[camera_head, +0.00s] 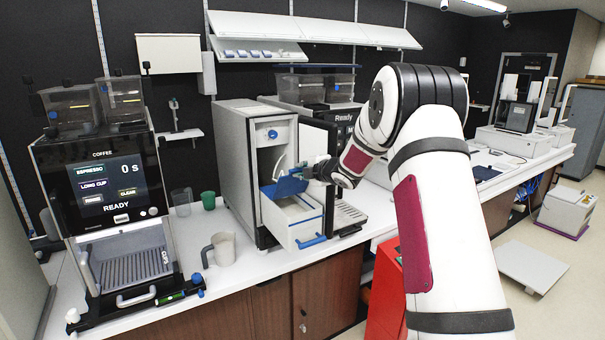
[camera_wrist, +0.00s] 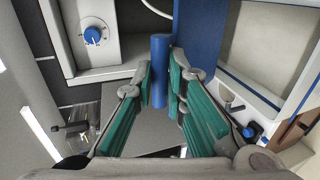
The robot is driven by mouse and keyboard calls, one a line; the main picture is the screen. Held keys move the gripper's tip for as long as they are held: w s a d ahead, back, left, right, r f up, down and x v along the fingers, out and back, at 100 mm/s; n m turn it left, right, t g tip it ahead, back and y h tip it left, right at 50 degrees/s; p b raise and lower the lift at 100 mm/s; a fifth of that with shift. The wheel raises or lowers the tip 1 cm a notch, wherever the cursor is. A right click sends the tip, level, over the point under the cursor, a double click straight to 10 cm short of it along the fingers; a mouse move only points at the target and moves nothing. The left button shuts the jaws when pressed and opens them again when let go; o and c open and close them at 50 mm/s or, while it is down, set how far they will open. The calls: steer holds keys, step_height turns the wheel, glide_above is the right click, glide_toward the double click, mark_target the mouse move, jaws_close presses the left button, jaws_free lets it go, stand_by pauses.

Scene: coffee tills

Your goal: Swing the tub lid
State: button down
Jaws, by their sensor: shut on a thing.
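My gripper (camera_head: 305,173) reaches into the open front of a grey cabinet (camera_head: 238,165). In the wrist view, the gripper (camera_wrist: 160,80) is shut on a blue round bar (camera_wrist: 159,55), with green-padded fingers on both sides of it. The bar appears to be the handle of the blue tub lid (camera_head: 286,188). The lid also shows as a blue panel (camera_wrist: 202,35) right of the fingers. It stands tilted up at the back of a white tub (camera_head: 299,233), which is pulled forward and has a blue front handle. The tub's interior is partly open to view.
A blue knob (camera_wrist: 92,35) is on the cabinet's inner panel. A grey mug (camera_head: 222,248) and a green cup (camera_head: 208,200) stand left of the cabinet, near a coffee machine (camera_head: 105,190).

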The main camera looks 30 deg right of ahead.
steer(key=shift+w+r+b, duration=0.35)
steer(key=shift+w+r, duration=0.1)
steer(key=shift+w, duration=0.45)
steer(key=shift+w+r+b, duration=0.3)
steer(key=shift+w+r, duration=0.1)
steer(key=shift+w, duration=0.45)
steer(key=shift+a, duration=0.1)
steer(key=c, duration=1.5)
jaws_free()
steer(key=shift+c, duration=0.2)
steer(key=shift+f, duration=0.1)
steer(key=v, duration=1.2)
